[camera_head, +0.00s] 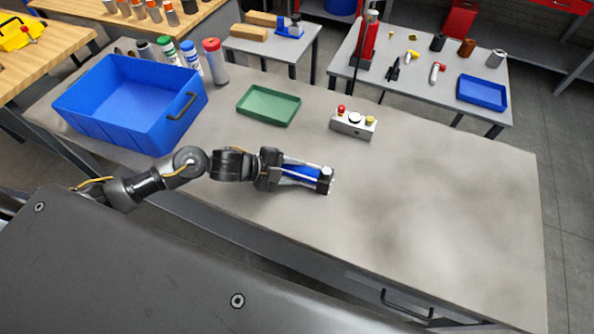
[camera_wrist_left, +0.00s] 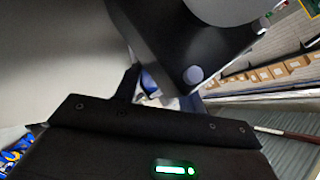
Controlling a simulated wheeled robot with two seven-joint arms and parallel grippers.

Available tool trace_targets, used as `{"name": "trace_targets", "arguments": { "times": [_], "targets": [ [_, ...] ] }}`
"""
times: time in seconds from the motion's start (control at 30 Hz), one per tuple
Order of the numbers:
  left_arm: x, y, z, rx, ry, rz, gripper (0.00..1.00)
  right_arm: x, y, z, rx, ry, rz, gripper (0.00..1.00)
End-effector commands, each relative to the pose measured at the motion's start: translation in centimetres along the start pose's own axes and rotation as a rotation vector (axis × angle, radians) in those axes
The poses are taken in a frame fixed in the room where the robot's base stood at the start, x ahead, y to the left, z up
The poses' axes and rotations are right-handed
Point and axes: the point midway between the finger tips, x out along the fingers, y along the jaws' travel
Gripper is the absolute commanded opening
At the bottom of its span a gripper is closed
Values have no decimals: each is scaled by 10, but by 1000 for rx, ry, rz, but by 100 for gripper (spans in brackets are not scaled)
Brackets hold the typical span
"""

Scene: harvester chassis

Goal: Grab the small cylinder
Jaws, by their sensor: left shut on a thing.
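My left gripper (camera_head: 327,181) reaches in from the left over the near middle of the grey table (camera_head: 440,200). Its fingers are closed on a small cylinder (camera_head: 326,172), of which only a small pale round end shows between the dark fingertips. The rest of it is hidden by the fingers. A blue part shows between the finger links. In the left wrist view dark gripper parts fill much of the picture, and a small grey-violet round end (camera_wrist_left: 193,75) shows near the middle. My right gripper is not in view.
A blue bin (camera_head: 120,95) stands at the left, with several bottles and cans behind it. A green tray (camera_head: 268,105) and a small button box (camera_head: 353,123) lie beyond the gripper. The table's right side is clear.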

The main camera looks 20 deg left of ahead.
Motion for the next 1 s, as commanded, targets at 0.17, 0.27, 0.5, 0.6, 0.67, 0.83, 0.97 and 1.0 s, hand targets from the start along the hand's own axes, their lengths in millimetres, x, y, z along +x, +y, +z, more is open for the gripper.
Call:
{"name": "trace_targets", "arguments": {
  "times": [0.17,0.27,0.5,0.6,0.67,0.83,0.97,1.0],
  "targets": [
    [-1,-5,-2,3,3,-9,0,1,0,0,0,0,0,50],
    [-3,-8,-4,5,4,-9,0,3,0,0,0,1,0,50],
    [-15,-25,-16,9,4,-11,0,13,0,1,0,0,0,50],
    [-27,-26,-29,6,5,-8,0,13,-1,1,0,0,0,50],
    [-35,-27,-38,7,4,-8,0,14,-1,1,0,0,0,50],
    [-64,-32,-70,9,5,-8,0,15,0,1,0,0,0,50],
    [-84,-19,-94,5,5,-5,0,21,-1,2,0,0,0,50],
    [-90,-16,-102,5,5,-4,0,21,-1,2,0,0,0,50]
  ]
}}
